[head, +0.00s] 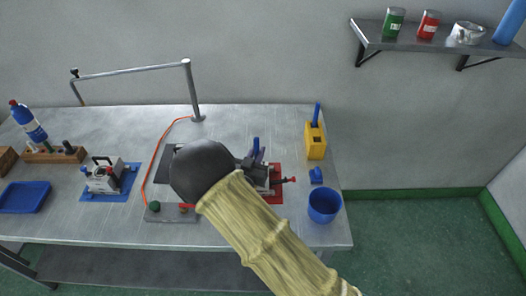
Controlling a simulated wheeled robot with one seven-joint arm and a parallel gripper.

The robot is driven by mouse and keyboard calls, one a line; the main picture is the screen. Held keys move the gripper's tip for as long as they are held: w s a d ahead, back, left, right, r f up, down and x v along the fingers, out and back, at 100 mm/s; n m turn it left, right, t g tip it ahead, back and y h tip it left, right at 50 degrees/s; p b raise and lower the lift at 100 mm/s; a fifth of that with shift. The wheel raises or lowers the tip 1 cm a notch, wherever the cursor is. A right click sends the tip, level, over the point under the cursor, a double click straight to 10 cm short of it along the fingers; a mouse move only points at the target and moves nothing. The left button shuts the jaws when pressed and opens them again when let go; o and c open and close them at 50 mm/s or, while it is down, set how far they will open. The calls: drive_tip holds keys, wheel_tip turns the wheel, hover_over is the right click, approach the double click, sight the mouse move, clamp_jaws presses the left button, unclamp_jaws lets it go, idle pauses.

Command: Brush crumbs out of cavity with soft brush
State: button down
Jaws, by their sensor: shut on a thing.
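My arm crosses the middle of the head view, and its dark rounded joint and pale sleeve cover much of the work area. My gripper (249,162) shows only in part, as dark pieces just right of the joint. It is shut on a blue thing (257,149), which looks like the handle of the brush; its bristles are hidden. The gripper is over or beside a grey metal mould or fixture (263,178) on a red mat (276,196). The cavity and any crumbs cannot be made out.
A yellow holder (315,142) with a blue upright stick, a small blue block (316,175) and a blue cup (324,205) stand to the right. A metal block on a blue mat (110,187), a blue tray (25,197) and a bottle (28,123) are left. An orange cable (155,163) crosses the bench.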

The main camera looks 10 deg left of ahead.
drive_tip(key=shift+s, duration=0.1)
wheel_tip(320, 180, up, 8)
drive_tip(key=d+p, duration=0.1)
drive_tip(key=p, duration=0.3)
drive_tip(key=shift+d, duration=0.4)
idle(0.6)
drive_tip(key=shift+w, duration=0.2)
idle(0.7)
